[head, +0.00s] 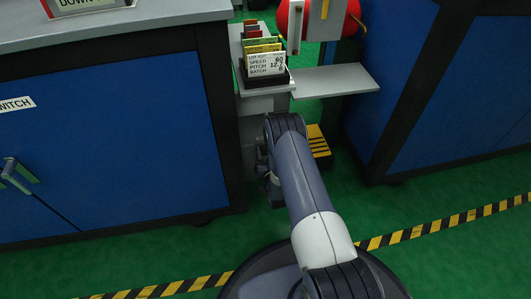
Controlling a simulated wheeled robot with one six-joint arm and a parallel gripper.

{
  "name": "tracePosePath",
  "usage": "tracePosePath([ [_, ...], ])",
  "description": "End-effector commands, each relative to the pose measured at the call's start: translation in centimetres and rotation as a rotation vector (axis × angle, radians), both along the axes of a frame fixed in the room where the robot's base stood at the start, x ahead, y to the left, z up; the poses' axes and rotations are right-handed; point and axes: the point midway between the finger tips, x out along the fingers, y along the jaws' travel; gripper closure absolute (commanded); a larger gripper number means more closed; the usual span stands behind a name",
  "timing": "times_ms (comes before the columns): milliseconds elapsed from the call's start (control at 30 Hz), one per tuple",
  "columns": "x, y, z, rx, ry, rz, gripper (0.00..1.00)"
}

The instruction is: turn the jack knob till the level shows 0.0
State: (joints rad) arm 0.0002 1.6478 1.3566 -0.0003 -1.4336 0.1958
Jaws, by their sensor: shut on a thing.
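The jack knob and the level do not show in the head view. My arm (305,185) reaches up from the bottom and bends at its elbow. Its wrist part (273,187) hangs down in the gap between the two blue cabinets. My gripper's fingers do not show, so what they hold and where they sit on the knob cannot be seen. No level reading is visible.
A blue cabinet (100,150) stands at left and another (455,100) at right. A grey shelf (338,80) and a rack with cards (266,65) are behind my arm. A yellow-black step (318,143) is beside it. Striped tape (430,228) crosses the green floor.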

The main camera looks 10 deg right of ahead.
Motion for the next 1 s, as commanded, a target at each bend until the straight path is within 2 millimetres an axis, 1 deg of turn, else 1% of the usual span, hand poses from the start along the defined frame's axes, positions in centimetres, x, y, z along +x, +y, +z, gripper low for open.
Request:
tracePosePath([
  [267, 0.0, -0.01, 0.0, -0.018, 0.0, 0.0, 0.84],
  [433, 0.0, -0.01, 0.0, -0.081, 0.0, 0.0, 0.84],
  [1000, -0.01, -0.01, -0.01, -0.506, 0.0, 0.0, 0.84],
])
